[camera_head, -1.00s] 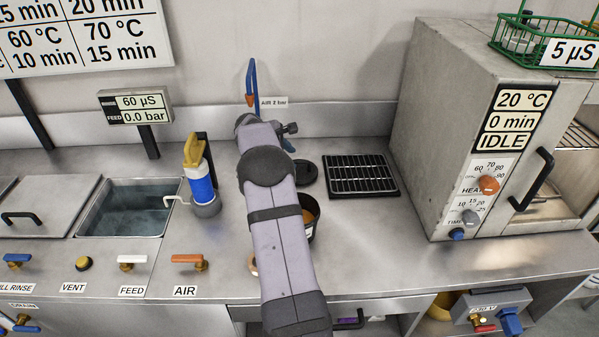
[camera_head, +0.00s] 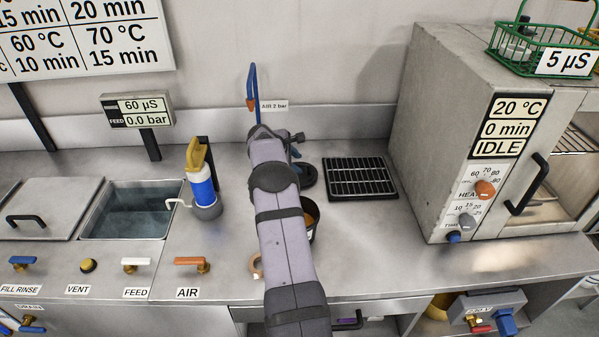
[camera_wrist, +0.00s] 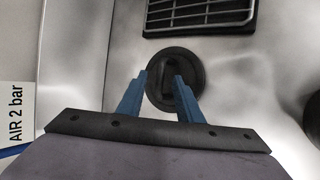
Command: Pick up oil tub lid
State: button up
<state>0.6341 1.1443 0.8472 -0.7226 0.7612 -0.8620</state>
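The oil tub lid is a round black disc (camera_wrist: 157,92) with a raised bar grip across its middle, lying flat on the steel bench. In the head view the lid (camera_head: 308,176) is partly hidden behind my arm. My gripper (camera_wrist: 160,82) has two blue fingers, spread apart, one on each side of the lid's grip in the wrist view. I cannot tell whether the fingers touch it. The oil tub (camera_head: 312,215), dark with orange-brown contents, stands open in front of the lid, partly hidden by my arm.
A black grid rack (camera_head: 360,178) lies right of the lid, with the grey oven (camera_head: 440,120) beyond it. A blue and yellow filter unit (camera_head: 203,185) and a sink basin (camera_head: 130,212) are at left. A blue air hose (camera_head: 252,90) hangs on the back wall.

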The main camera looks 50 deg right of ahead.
jog(key=shift+x, duration=1)
jog(key=shift+c, duration=0.4)
grip_shut()
jog(key=shift+r+b, duration=0.55)
jog(key=shift+r, duration=0.9)
jog(key=shift+a+r, duration=0.25)
jog(key=s+a+b, duration=0.2)
jog(key=a+b, duration=0.4)
jog(key=a, duration=1.1)
jog(key=shift+s+a+b, duration=0.2)
jog(key=shift+s+b, duration=0.1)
jog(key=shift+b, duration=0.05)
